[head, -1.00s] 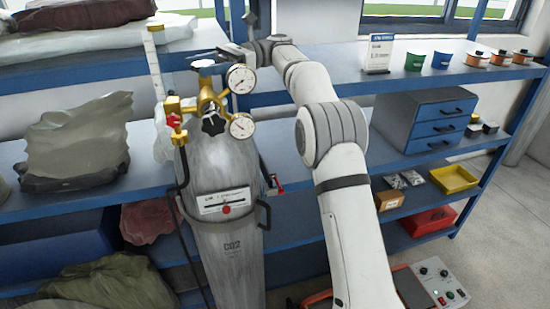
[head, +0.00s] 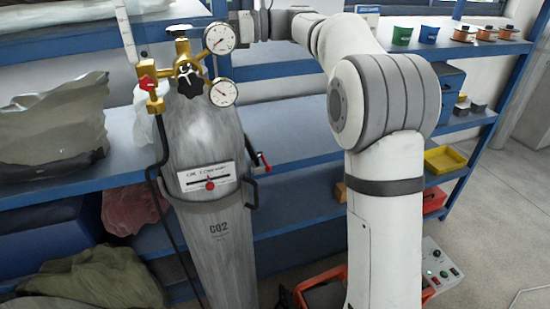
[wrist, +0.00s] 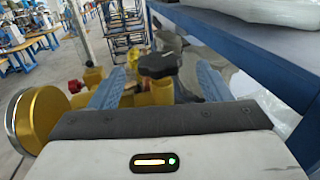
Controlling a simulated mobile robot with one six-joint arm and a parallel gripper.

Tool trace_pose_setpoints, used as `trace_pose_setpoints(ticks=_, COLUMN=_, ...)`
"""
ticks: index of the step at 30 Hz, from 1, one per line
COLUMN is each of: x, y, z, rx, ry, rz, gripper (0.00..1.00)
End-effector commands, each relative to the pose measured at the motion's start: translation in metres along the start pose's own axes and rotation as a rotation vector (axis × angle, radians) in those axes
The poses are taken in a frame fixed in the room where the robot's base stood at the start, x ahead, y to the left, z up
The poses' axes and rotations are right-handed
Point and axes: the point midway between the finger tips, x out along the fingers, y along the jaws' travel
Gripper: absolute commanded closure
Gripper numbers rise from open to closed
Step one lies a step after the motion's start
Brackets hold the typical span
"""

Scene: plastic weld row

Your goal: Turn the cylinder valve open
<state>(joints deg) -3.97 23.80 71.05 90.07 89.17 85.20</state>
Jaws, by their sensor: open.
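The grey CO2 cylinder (head: 215,240) stands upright in front of the shelves. Its brass valve and regulator carry two round gauges (head: 220,38). The dark valve handwheel (head: 180,29) sits at the very top, and a black knob (head: 190,82) faces forward below it. In the wrist view my gripper (wrist: 160,70) is open, with its two blue fingers apart. The black handwheel (wrist: 158,64) appears between the fingertips, above brass fittings; I see no clear contact. In the head view the fingers are hidden around the upper gauge.
Blue shelves (head: 285,130) run behind the cylinder, with a wrapped bundle (head: 50,120) at left. A yellow tray (head: 445,158) and small pots (head: 402,36) sit at right. In the wrist view a gold gauge body (wrist: 37,118) is close at left and a shelf edge (wrist: 250,50) at right.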

Motion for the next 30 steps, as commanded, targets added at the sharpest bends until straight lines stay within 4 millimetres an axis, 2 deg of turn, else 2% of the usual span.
trace_pose_setpoints(ticks=1, x=-0.012, y=-0.001, z=-0.002, rx=-0.002, ry=0.0, rz=-0.004, gripper=0.28)
trace_pose_setpoints(ticks=5, x=-0.037, y=-0.001, z=-0.002, rx=-0.002, ry=0.0, rz=-0.002, gripper=0.28)
trace_pose_setpoints(ticks=26, x=-0.084, y=0.035, z=-0.128, rx=-0.032, ry=0.413, rz=-0.153, gripper=0.28)
trace_pose_setpoints(ticks=30, x=-0.089, y=0.058, z=-0.14, rx=-0.126, ry=0.519, rz=-0.14, gripper=0.28)
